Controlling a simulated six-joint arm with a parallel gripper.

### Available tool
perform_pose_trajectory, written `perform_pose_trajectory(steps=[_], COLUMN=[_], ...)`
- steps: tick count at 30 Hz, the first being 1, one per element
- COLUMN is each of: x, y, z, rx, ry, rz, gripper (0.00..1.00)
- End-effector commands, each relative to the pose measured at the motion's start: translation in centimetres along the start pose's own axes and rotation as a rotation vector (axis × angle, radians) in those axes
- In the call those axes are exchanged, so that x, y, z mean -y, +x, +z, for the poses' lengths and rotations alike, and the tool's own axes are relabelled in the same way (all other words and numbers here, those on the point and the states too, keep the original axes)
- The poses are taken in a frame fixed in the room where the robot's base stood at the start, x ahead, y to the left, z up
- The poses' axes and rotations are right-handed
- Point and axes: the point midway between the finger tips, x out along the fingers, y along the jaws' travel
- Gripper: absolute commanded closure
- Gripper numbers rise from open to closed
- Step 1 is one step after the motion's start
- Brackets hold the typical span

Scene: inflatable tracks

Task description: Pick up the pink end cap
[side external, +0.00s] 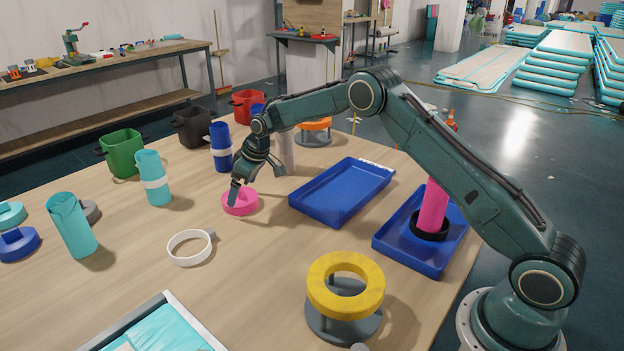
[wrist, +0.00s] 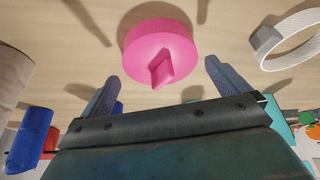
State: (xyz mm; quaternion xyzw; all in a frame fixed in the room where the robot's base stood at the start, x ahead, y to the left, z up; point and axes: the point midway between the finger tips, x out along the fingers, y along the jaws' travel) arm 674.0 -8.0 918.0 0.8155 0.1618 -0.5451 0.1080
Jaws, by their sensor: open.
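The pink end cap (side external: 240,203) is a round disc lying on the wooden table, left of the near blue tray. In the wrist view the pink end cap (wrist: 160,52) shows a raised grip tab on its face. My gripper (side external: 257,187) is just above and beside it, pointing down. In the wrist view my gripper (wrist: 158,82) has its two fingers spread wide, one to each side of the cap, with nothing between them but the cap's tab side. One finger overlaps the cap in the side view; I cannot tell whether it touches.
A white ring clamp (side external: 190,247) lies left of the cap on the near side. A blue tray (side external: 342,192) is to the right. A blue roll (side external: 221,147) and a teal roll (side external: 153,178) stand behind and left. A yellow ring (side external: 345,285) on a grey stand is in front.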

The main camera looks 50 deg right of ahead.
Motion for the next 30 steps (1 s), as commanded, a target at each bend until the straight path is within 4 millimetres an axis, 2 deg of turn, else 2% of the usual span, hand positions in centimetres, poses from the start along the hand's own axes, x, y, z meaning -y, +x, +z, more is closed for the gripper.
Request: perform_pose_trajectory(steps=[3,9,25,26,30], x=[0.0,0.0,0.0,0.0,0.0], y=[1.4,2.8,2.9,2.9,2.9], z=[0.0,0.0,0.0,0.0,0.0], rx=[0.0,-0.001,-0.001,-0.001,-0.001], ry=[0.0,0.0,0.001,0.001,0.001], rz=[0.0,0.0,0.0,0.0,0.0], gripper=[0.0,0.0,0.0,0.04,0.3])
